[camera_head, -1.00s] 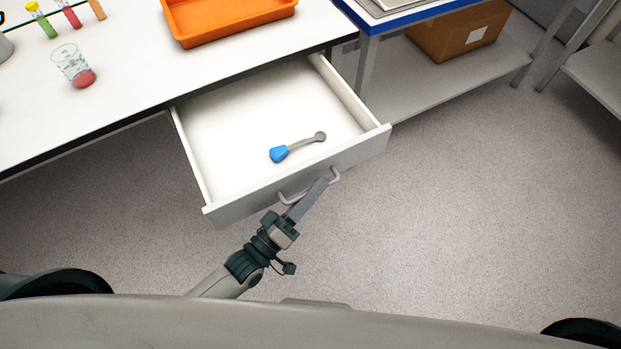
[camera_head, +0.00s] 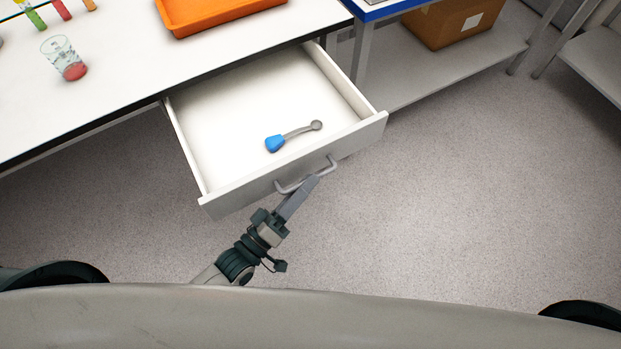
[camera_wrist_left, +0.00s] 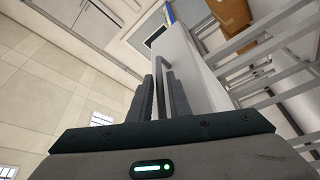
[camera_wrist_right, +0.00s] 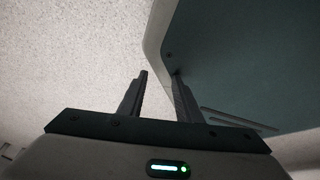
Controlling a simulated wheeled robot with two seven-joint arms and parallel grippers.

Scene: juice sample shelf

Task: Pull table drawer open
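The white table drawer (camera_head: 297,172) is pulled well out from under the white table. A blue-and-grey tool (camera_head: 293,136) lies inside it. The drawer's grey handle (camera_head: 328,166) is on its front face. My left gripper (camera_head: 311,181) reaches up from below to the handle. In the left wrist view, the left gripper's fingers (camera_wrist_left: 162,88) are close together with the handle (camera_wrist_left: 162,66) between them; finger contact is hard to make out. My right gripper (camera_wrist_right: 160,76) shows only in the right wrist view, open and empty over the floor beside a dark panel.
A cardboard box (camera_head: 452,22) sits on a low shelf (camera_head: 440,65) at right. The floor (camera_head: 455,200) right of the drawer is clear.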

